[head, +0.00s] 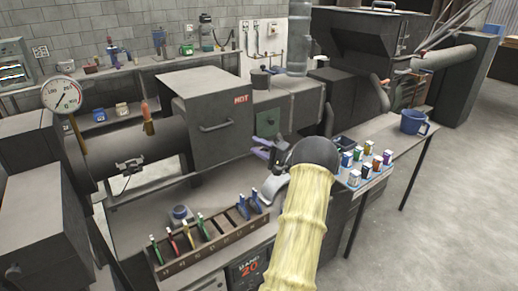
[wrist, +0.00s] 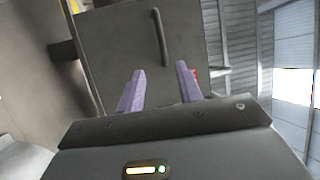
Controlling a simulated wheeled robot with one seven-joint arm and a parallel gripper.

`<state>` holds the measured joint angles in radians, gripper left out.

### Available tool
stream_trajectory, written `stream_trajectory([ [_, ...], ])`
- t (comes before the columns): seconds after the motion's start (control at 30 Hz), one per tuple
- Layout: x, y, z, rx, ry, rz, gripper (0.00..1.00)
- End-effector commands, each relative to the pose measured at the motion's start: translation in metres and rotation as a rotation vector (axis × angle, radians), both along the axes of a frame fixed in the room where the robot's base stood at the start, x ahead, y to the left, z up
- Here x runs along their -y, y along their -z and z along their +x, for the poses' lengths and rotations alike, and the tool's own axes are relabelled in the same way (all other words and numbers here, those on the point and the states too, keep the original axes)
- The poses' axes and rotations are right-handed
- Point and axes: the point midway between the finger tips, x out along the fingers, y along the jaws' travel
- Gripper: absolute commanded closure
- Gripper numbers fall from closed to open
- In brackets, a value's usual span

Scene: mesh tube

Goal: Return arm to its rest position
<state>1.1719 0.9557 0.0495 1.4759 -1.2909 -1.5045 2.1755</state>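My gripper (head: 263,150) is held in the air above the bench, in front of the dark box marked HOT (head: 215,118). Its purple fingers also show in the wrist view (wrist: 159,85). They stand apart with nothing between them. The box's grey door with its handle (wrist: 162,38) fills the background of the wrist view. My arm, in a pale yellow sleeve (head: 303,215), reaches up from the bottom of the head view and hides part of the bench.
A wooden rack (head: 215,248) with several coloured-handled tools sits on the bench below my gripper. At right, a blue tray (head: 375,178) of small jars and a blue mug (head: 413,122) stand on a side table. A gauge (head: 62,95) stands at left. Open floor (head: 455,220) lies at right.

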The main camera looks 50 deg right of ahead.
Motion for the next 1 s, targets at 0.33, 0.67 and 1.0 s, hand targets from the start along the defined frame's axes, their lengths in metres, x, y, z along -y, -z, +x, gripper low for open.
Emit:
stream_trajectory([
  [0.33,0.0,0.0,0.001,0.0,0.0,0.0,0.64],
  [0.67,-0.047,-0.018,0.067,-0.083,0.137,-0.212,0.64],
  [1.0,-0.185,-0.014,0.12,-0.439,0.256,-0.684,0.64],
])
